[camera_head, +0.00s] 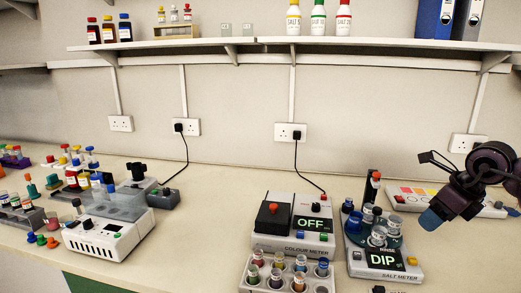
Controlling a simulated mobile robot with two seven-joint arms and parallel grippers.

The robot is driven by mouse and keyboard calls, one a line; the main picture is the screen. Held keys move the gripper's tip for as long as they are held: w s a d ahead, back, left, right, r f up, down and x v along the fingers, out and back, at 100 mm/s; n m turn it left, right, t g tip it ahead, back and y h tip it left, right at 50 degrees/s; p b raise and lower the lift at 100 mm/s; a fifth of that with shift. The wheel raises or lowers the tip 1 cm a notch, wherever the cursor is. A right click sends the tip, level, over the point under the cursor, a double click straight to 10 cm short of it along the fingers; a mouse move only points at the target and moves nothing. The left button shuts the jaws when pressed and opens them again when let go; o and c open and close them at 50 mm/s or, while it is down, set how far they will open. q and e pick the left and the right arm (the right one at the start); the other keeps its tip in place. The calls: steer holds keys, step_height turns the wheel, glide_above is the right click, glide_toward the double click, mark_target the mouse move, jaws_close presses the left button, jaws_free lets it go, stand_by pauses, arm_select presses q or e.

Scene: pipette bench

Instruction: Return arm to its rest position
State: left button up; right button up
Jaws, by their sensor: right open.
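My right gripper (432,214) is at the right, on a dark arm that comes in from the right edge. It is open, with nothing seen between its fingers. It hangs above the bench, beside the salt meter (384,262) and in front of a white panel with coloured patches (408,193). It looks clear of both, though the exact gap is hard to judge. My left gripper is not in view.
The colour meter (312,224), reading OFF, stands at centre right behind a rack of capped vials (262,281). The salt meter reads DIP. A white device (108,236) and several bottles stand at the left. The bench (205,225) is clear between.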

steer(key=s+a+f+m+t+y, duration=0.2)
steer(key=a+m+t+y, duration=0.3)
steer(key=a, duration=0.5)
steer(key=s+a+f+m+t+y, duration=0.1)
steer(key=s+a+m+t+y, duration=0.25)
steer(key=a+y, duration=0.45)
steer(key=s+d+f+m+t+h, duration=0.1)
steer(key=s+d+f+m+h, duration=0.4)
steer(key=m+h, duration=0.6)
steer(key=s+d+f+m+t+h, duration=0.1)
steer(key=s+d+f+m+h, duration=0.2)
steer(key=f+m+h, duration=0.85)
steer(key=s+a+f+m+g+y, duration=0.1)
steer(key=s+f+m+g+y, duration=0.1)
steer(key=s+m+g, duration=0.35)
steer(key=s+a+f+m+g+y, duration=0.1)
steer(key=s+f+m+g+y, duration=0.15)
steer(key=s, duration=0.55)
steer(key=s+a+f+m+g+y, duration=0.1)
steer(key=s+f+m+g+y, duration=0.2)
steer(key=s, duration=0.4)
steer(key=w+f+t, duration=0.7)
steer(key=f, duration=0.2)
steer(key=shift+w+d+f+n+t+h, duration=0.2)
steer(key=shift+n+t+h, duration=0.1)
steer(key=shift+n+t, duration=0.1)
